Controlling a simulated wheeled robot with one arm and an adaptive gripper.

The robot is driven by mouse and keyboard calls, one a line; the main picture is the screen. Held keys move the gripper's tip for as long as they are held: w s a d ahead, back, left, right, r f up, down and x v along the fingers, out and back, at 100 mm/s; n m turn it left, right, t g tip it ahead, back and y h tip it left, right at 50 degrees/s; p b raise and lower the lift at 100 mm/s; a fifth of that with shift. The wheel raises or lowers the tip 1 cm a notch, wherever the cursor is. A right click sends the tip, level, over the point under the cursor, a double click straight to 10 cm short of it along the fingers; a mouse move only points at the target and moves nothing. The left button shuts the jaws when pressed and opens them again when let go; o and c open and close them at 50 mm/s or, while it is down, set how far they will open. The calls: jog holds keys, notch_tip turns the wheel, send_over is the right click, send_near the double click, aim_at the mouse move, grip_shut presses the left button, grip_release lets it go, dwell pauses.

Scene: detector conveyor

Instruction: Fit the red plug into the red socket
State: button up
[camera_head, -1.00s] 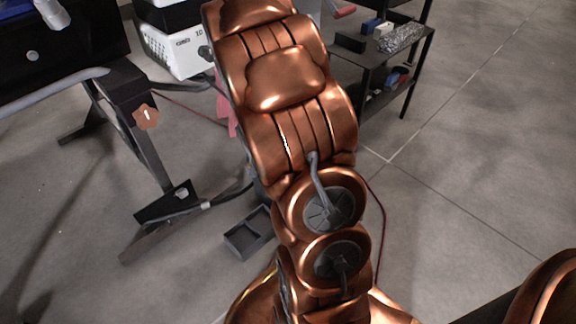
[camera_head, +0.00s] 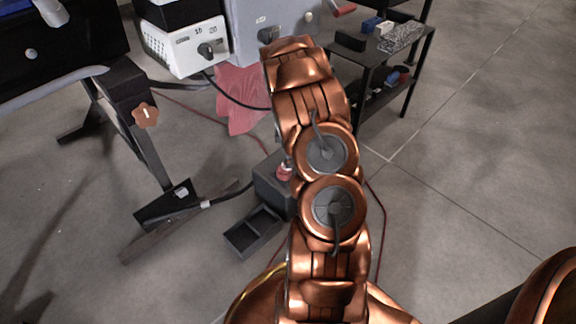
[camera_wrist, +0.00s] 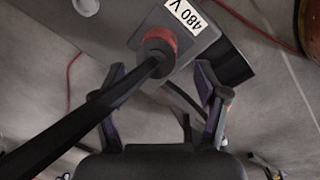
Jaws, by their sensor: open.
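In the wrist view a red round connector (camera_wrist: 158,40) sits on a grey box with a "480 V" label (camera_wrist: 192,15). A thick black cable or plug body (camera_wrist: 110,97) meets it and runs to the lower left. I cannot tell the red plug apart from the red socket here. My gripper (camera_wrist: 162,72) is open, its two fingers apart on either side of the black part near the red connector. The fingers do not visibly hold anything. In the head view a small red part (camera_head: 284,172) shows on the grey box (camera_head: 266,185), partly behind my arm; my gripper is hidden there.
An open black tray (camera_head: 253,232) lies on the floor by the box. A pink cloth (camera_head: 243,100) hangs below white and grey equipment (camera_head: 188,47). A black metal stand (camera_head: 150,150) is at left, a shelf cart (camera_head: 385,65) at right. Thin red cables cross the floor.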

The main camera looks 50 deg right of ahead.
jog(key=shift+w+d+f+b, duration=0.15)
jog(key=shift+f+b, duration=0.3)
jog(key=shift+f, duration=0.55)
jog(key=shift+w+f+b, duration=0.15)
jog(key=shift+f+b, duration=0.3)
jog(key=shift+f, duration=0.6)
jog(key=shift+w+d+f+b, duration=0.15)
jog(key=shift+f+b, duration=0.3)
jog(key=shift+f, duration=0.55)
jog(key=shift+a, duration=0.1)
grip_shut()
jog(key=shift+r, duration=0.1)
notch_tip(320, 180, up, 4)
jog(key=shift+f+p, duration=0.25)
jog(key=shift+p, duration=0.8)
jog(key=shift+s+a+r, duration=0.1)
jog(key=shift+s+r, duration=0.05)
jog(key=shift+s, duration=0.05)
jog(key=s+a+r+p, duration=0.1)
jog(key=s+a+p, duration=0.3)
jog(key=s, duration=1)
jog(key=shift+s+a, duration=0.3)
jog(key=shift+a, duration=0.4)
